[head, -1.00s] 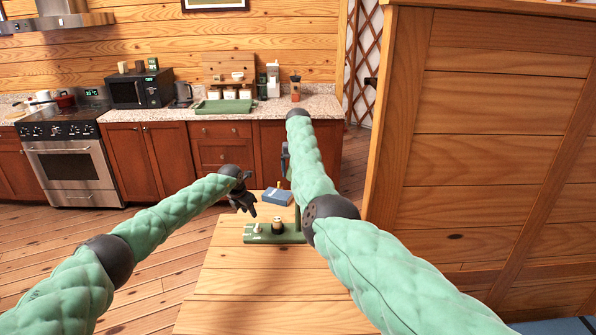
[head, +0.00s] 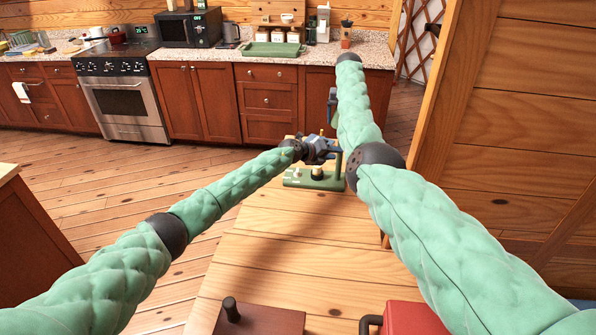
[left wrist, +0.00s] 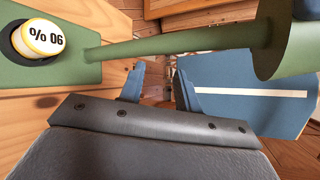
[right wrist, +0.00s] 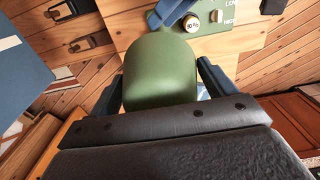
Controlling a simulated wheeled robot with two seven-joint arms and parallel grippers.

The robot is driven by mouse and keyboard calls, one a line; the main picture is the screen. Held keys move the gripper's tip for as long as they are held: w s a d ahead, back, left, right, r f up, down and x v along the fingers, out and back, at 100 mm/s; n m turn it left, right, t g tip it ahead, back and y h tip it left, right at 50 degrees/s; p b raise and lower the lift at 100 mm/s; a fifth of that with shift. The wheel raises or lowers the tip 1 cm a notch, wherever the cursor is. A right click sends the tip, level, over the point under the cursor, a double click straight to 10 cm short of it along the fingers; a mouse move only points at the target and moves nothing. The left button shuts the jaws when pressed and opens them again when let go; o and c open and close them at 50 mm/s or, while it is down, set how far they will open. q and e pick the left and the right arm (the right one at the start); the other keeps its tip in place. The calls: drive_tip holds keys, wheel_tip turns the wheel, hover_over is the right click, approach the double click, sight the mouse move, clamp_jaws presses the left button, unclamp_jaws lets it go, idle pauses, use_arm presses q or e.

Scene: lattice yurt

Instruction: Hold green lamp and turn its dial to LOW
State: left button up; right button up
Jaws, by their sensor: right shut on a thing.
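The green lamp stands on the wooden table, its base (head: 300,182) showing in the head view between my arms. Its round cream dial (head: 317,173) sits on the base; in the left wrist view the dial (left wrist: 42,38) reads 90 %. In the right wrist view the dial (right wrist: 191,23) is beside LOW and HIGH lettering.
A blue, white-striped flat thing (left wrist: 250,95) lies near the lamp. A brown lidded box (head: 260,320) and a red thing (head: 410,318) are at the table's near edge. The middle of the table (head: 300,245) is clear. A wooden wall (head: 530,120) stands close on the right.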

use_arm(q)
drive_tip(key=a+r+n+t+y, duration=0.1)
drive_tip(key=a+n+t+y, duration=0.2)
drive_tip(key=n, duration=0.7)
drive_tip(key=a+r+n+t, duration=0.1)
drive_tip(key=a+n+t, duration=0.1)
drive_tip(key=n+t, duration=0.55)
drive_tip(key=n+g+y, duration=0.4)
drive_tip(key=n+y, duration=0.4)
drive_tip(key=n, duration=0.9)
approach(297, 171)
drive_tip(key=shift+x, duration=4.65)
drive_tip(key=shift+c, duration=0.4)
clamp_jaws()
